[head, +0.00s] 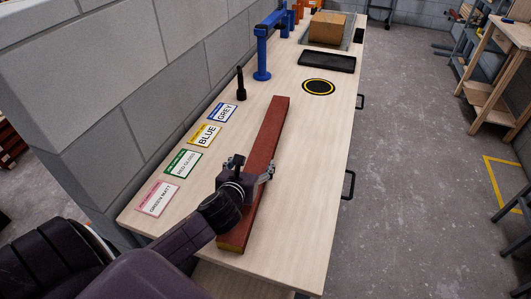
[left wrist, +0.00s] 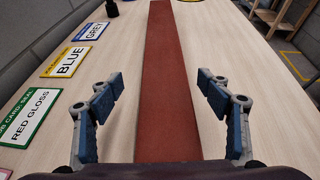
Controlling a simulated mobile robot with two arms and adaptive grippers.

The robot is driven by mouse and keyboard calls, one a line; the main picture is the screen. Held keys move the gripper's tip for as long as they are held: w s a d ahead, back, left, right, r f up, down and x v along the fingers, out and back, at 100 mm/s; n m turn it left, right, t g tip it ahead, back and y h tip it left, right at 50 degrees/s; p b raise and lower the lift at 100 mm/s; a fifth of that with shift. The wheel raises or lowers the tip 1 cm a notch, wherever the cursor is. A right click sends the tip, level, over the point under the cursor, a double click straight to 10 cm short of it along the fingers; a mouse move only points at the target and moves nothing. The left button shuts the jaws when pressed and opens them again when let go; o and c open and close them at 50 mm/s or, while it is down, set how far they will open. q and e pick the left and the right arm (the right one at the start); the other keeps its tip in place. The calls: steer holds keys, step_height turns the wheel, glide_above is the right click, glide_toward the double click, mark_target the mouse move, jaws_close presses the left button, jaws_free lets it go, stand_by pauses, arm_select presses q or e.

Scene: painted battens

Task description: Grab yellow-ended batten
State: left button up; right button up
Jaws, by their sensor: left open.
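A long red-brown batten (head: 266,142) lies lengthwise on the pale bench (head: 310,200). Its near end face (head: 231,246) is yellowish. My left gripper (head: 254,167) is over the nearer half of the batten, pointing toward the far end. In the left wrist view the batten (left wrist: 162,70) runs up the middle. There the left gripper (left wrist: 160,84) is open, one finger on each side of the batten, with gaps between. The gripper hides part of the batten in the head view. My right gripper is not in view.
Colour cards lie along the left side, including a RED GLOSS card (head: 183,164) and a BLUE card (head: 205,136). A black upright tool (head: 241,85), a blue clamp (head: 261,60), a black-yellow disc (head: 318,87), a black tray (head: 327,63) and a cardboard box (head: 327,28) stand farther back. A wall borders the left.

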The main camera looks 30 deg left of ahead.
mark_target(262, 151)
arm_select(q)
steer(key=shift+w+a, duration=0.1)
steer(key=shift+w, duration=0.45)
steer(key=shift+w+a+f+p, duration=0.1)
steer(key=shift+w+p, duration=0.15)
steer(key=shift+w, duration=0.25)
steer(key=shift+w+a+f+p, duration=0.1)
steer(key=shift+w+p, duration=0.1)
steer(key=shift+w, duration=0.25)
steer(key=x, duration=0.2)
steer(key=shift+w+f, duration=0.15)
steer(key=shift+w, duration=0.2)
steer(key=shift+w+a+f, duration=0.1)
steer(key=shift+w+f, duration=0.1)
steer(key=shift+w, duration=0.25)
steer(key=c, duration=1.3)
jaws_close()
steer(key=shift+w+r, duration=0.15)
steer(key=shift+r, duration=0.05)
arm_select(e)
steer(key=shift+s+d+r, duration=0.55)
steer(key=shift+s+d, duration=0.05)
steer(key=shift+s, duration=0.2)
